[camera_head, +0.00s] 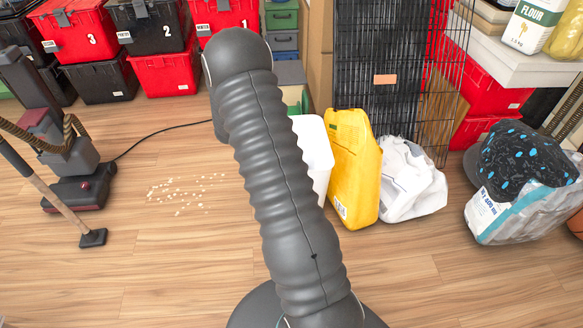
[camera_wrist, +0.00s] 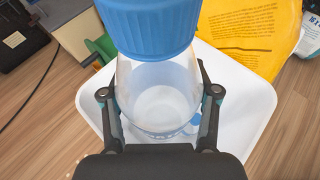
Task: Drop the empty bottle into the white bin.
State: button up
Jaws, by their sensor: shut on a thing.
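In the wrist view a clear, see-through bottle (camera_wrist: 158,92) with a blue cap stands between the two fingers of my gripper (camera_wrist: 160,105). The fingers are shut on its sides, and it looks empty. The white bin (camera_wrist: 250,100) lies below the bottle, its open rim showing on both sides of it. In the head view the white bin (camera_head: 316,158) stands on the floor, partly hidden behind my arm. My gripper and the bottle are hidden behind the arm in the head view.
A yellow container (camera_head: 352,165) stands right beside the bin, with a white bag (camera_head: 410,182) to its right. A black wire rack (camera_head: 388,85) stands behind. A vacuum cleaner (camera_head: 75,185) and scattered crumbs (camera_head: 185,190) are on the floor at left. The front floor is clear.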

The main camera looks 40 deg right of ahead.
jog(key=s+d+f+m+g+b, duration=0.1)
jog(key=s+d+f+m+g, duration=0.2)
jog(key=d+f, duration=0.3)
notch_tip(320, 180, down, 2)
jog(key=shift+s+d+f+g+b, duration=0.15)
jog(key=shift+s+g+b, duration=0.15)
jog(key=shift+b, duration=0.05)
jog(key=o, duration=1)
jog(key=v, duration=1.2)
jog(key=shift+f, duration=0.1)
